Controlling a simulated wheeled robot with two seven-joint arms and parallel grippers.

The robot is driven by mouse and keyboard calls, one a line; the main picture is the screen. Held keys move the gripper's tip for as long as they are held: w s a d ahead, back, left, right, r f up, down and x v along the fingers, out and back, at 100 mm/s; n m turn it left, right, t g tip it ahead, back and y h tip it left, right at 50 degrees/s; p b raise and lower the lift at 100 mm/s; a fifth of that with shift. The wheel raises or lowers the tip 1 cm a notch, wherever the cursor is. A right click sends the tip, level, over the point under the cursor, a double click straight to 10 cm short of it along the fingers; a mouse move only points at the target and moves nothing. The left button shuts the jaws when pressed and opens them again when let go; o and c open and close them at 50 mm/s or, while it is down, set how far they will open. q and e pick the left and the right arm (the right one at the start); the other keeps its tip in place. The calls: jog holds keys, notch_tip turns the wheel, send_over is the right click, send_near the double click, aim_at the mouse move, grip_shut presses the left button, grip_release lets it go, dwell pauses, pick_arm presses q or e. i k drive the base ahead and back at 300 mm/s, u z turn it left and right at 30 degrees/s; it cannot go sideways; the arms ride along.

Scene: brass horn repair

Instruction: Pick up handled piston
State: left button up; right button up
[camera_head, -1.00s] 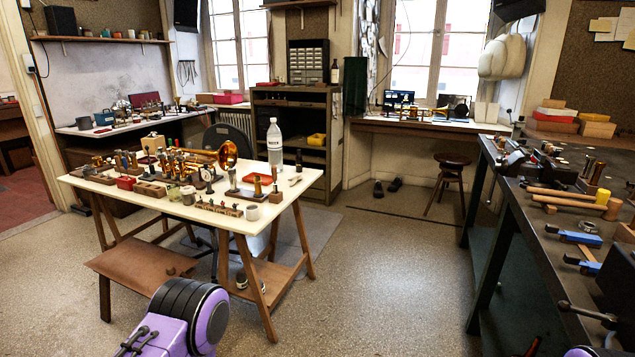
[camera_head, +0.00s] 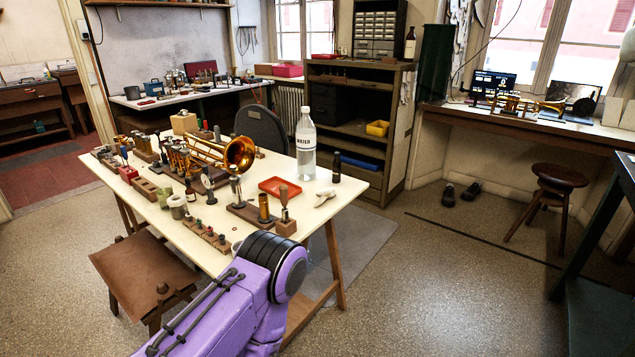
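The white-topped table (camera_head: 222,262) stands ahead of me with several brass pistons and horn parts on it. A slim upright piece with a wooden handle (camera_head: 284,196) stands in a small wooden block (camera_head: 285,227) near the table's right front edge; it may be the handled piston, but it is too small to be sure. A brass cylinder (camera_head: 263,208) and silvery pistons (camera_head: 235,190) stand just left of it on a dark wooden base. One purple arm of mine reaches up from the bottom in front of the table; its gripper is out of sight. My other gripper is not visible.
A brass horn (camera_head: 222,154), a clear bottle (camera_head: 306,143), a small dark bottle (camera_head: 336,167) and a red tray (camera_head: 280,187) are on the table. A brown stool (camera_head: 144,271) stands at the table's front left. Floor to the right is clear up to a dark bench (camera_head: 590,300).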

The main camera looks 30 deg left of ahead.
aim_at(283, 188)
jog(key=i, duration=2)
jog(key=u, duration=1.5)
